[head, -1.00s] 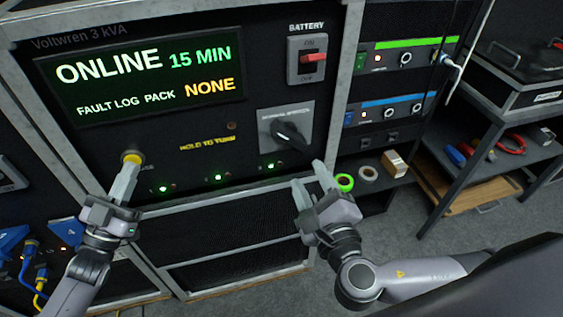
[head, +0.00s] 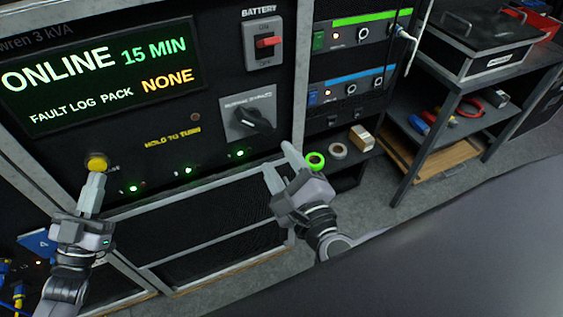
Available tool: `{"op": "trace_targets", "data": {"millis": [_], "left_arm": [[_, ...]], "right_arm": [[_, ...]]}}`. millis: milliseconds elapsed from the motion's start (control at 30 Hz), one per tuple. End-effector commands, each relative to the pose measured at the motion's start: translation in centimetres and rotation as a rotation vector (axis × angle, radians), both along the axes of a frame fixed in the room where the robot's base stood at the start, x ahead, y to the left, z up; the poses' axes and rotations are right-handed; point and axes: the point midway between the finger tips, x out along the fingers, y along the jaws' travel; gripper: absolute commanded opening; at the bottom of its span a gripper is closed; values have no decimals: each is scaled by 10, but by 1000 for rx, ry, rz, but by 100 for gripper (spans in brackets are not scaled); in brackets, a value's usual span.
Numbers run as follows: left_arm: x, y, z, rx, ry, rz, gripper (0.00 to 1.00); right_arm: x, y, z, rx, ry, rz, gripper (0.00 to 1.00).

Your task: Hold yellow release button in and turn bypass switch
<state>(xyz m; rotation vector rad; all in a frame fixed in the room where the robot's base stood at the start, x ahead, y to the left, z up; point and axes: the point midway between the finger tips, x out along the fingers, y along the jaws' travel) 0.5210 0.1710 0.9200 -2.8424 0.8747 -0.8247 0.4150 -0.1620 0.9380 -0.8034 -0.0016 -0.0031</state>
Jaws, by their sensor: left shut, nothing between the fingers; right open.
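The round yellow release button (head: 96,162) is on the black panel at the left, below the green display. My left gripper (head: 93,182) is shut and empty, with its fingertips just below the button and overlapping its lower edge in the picture. I cannot tell whether they touch it or whether the button is pressed in. The bypass switch (head: 252,121) is a black knob on a light grey plate, its handle slanting down to the right. My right gripper (head: 279,164) is open and empty, below and to the right of the switch, apart from it.
A yellow "HOLD TO TURN" label (head: 172,139) lies between button and switch. The red battery switch (head: 267,42) is above. Grey frame rails (head: 190,201) edge the panel. A green tape roll (head: 314,161) sits right of my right gripper. Dark shelves (head: 445,140) stand further right.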

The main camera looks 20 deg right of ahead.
Motion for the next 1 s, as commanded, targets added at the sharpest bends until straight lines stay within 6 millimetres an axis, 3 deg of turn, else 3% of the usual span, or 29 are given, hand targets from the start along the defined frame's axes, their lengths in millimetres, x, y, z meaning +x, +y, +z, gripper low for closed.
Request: {"op": "trace_targets", "data": {"millis": [267, 700, 1000], "left_arm": [[-2, 0, 1, -1, 1, 0, 0], [-44, 0, 1, 0, 2, 0, 0], [-50, 0, 0, 0, -1, 0, 0]], "right_arm": [[0, 0, 2, 0, 0, 0, 49], [0, 0, 26, 0, 0, 0, 49], [0, 0, 27, 0, 0, 0, 49]]}}
